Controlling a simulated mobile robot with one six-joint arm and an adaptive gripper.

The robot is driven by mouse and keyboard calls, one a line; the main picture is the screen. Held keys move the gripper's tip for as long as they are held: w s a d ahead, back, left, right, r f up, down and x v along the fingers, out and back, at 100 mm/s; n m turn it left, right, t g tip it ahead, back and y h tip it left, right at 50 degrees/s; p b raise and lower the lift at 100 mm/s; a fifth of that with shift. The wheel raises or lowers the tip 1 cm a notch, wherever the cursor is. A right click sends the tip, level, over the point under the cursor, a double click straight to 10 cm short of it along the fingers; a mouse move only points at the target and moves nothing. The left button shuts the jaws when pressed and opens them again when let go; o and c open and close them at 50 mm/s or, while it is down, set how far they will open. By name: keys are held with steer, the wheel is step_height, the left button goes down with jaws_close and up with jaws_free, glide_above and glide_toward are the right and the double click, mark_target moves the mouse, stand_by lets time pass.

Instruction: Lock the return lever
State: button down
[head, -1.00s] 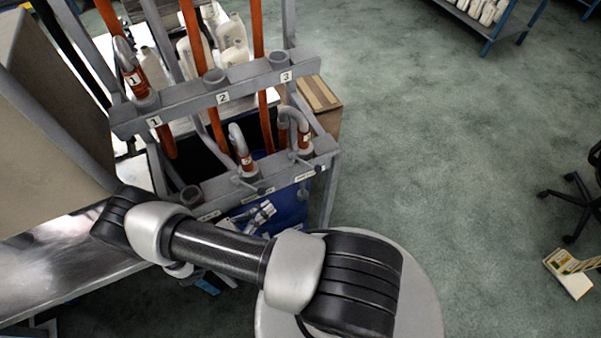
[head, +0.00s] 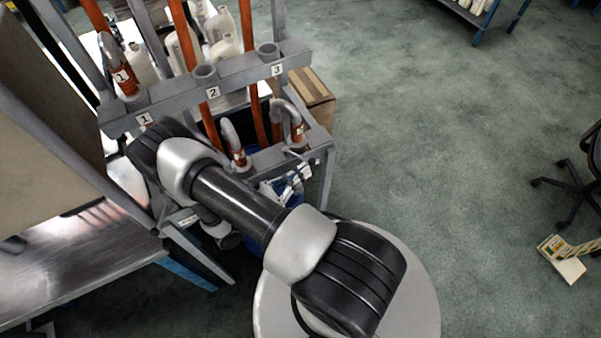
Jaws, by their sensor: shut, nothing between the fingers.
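The lower rail (head: 265,160) of the grey rack carries small valve levers below its sockets. One lever (head: 299,154) shows by the right socket, just above my gripper; I cannot read its label or tell whether it is locked. My gripper (head: 303,171) is shut and empty in front of the rail's right part. It looks close to the lever, but I cannot tell whether they touch. A hooked nozzle (head: 234,144) and another hooked nozzle (head: 288,115) stand in the lower rail. My arm hides the rail's left part.
The upper rail (head: 215,86) has sockets marked 1, 2 and 3, with nozzle 1 (head: 121,70) in the left one. Orange hoses hang behind. A metal table (head: 80,265) is at left, a cardboard box (head: 312,95) behind the rack.

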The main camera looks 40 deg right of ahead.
steer(key=shift+d+r, duration=0.1)
steer(key=shift+d, duration=0.6)
steer(key=s+v, duration=0.2)
steer(key=v, duration=1.2)
steer(key=shift+w+a+b, duration=0.2)
steer(key=shift+w+b, duration=0.2)
steer(key=shift+w, duration=0.05)
